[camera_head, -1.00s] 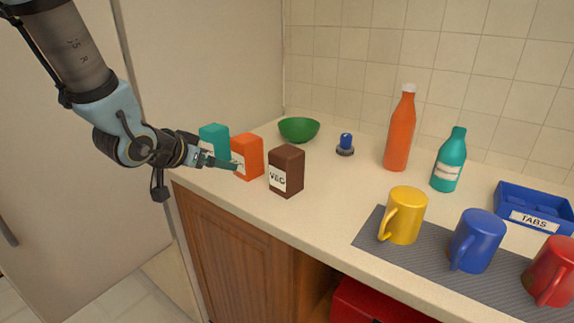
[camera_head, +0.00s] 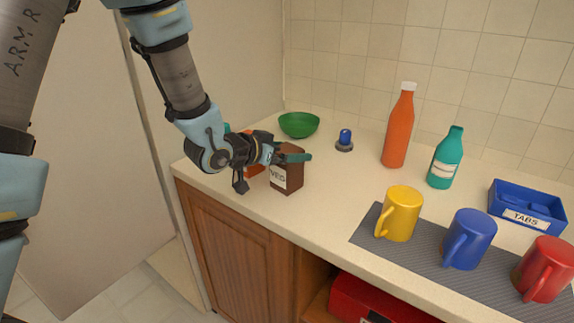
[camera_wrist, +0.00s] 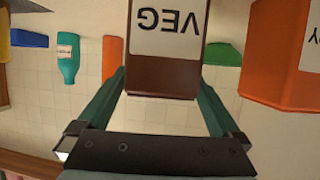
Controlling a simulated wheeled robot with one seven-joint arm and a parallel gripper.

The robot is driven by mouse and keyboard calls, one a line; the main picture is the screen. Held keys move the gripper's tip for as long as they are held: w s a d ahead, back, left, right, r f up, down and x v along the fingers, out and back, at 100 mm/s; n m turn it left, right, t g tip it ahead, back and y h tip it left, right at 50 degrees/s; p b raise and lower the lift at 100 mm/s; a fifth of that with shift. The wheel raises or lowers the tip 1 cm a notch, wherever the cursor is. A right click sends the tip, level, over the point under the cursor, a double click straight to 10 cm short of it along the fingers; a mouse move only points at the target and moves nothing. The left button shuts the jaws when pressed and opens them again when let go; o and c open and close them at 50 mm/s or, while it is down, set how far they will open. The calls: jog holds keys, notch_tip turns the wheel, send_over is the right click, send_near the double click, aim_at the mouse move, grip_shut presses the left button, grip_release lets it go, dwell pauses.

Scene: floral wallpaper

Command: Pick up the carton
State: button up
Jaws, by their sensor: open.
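The brown carton (camera_head: 291,183) with a white VEG label stands upright near the counter's front left edge. It also shows upside down at the top centre of the wrist view (camera_wrist: 163,78). My gripper (camera_head: 287,157) is at the carton's upper part, with its teal fingers open. In the wrist view the fingers (camera_wrist: 160,85) lie on either side of the carton, with the brown body between them. Whether they touch it I cannot tell.
The orange carton (camera_head: 253,172) stands just left of the brown one, partly behind my gripper; a teal carton is mostly hidden. A green bowl (camera_head: 299,125) stands behind. Bottles, mugs on a grey mat (camera_head: 366,238) and a blue tray (camera_head: 497,208) are to the right.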

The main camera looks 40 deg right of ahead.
jog(key=shift+x, duration=1.25)
jog(key=shift+c, duration=0.2)
jog(key=c, duration=1.5)
